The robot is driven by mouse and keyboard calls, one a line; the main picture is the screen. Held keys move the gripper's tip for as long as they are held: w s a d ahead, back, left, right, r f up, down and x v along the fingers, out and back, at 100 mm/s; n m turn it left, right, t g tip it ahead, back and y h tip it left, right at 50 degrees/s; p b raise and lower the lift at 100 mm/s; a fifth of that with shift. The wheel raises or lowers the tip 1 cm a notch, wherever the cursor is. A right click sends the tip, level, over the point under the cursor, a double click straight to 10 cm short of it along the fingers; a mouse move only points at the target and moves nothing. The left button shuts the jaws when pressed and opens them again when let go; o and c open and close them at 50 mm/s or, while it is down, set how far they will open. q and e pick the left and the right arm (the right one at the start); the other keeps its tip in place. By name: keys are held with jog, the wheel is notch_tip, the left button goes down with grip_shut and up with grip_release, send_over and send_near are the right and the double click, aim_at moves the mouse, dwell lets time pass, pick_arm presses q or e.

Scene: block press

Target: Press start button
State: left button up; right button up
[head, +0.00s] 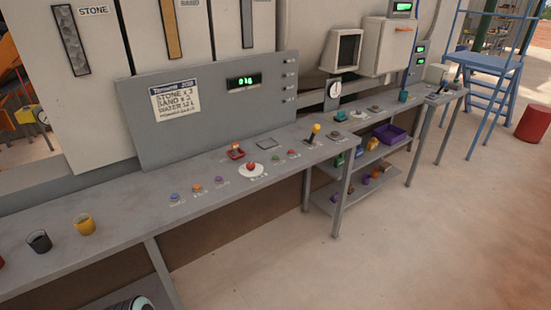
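Several small buttons sit on the grey console bench; their labels are too small to read, so I cannot tell which is the start button. A blue button (174,197), an orange button (196,188) and a purple button (218,180) stand in a row at the left. A larger red button (251,167) sits on a white round base. To its right are a small green button (276,157) and a small red button (291,153). A red square control (235,152) is behind. Neither of my grippers is in view.
A lever with a yellow knob (316,128) rises right of the buttons. A dark cup (39,241) and a yellow cup (84,224) stand on the bench at left. A grey panel (215,105) backs the console. Open floor lies in front, with a red drum (533,124) far right.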

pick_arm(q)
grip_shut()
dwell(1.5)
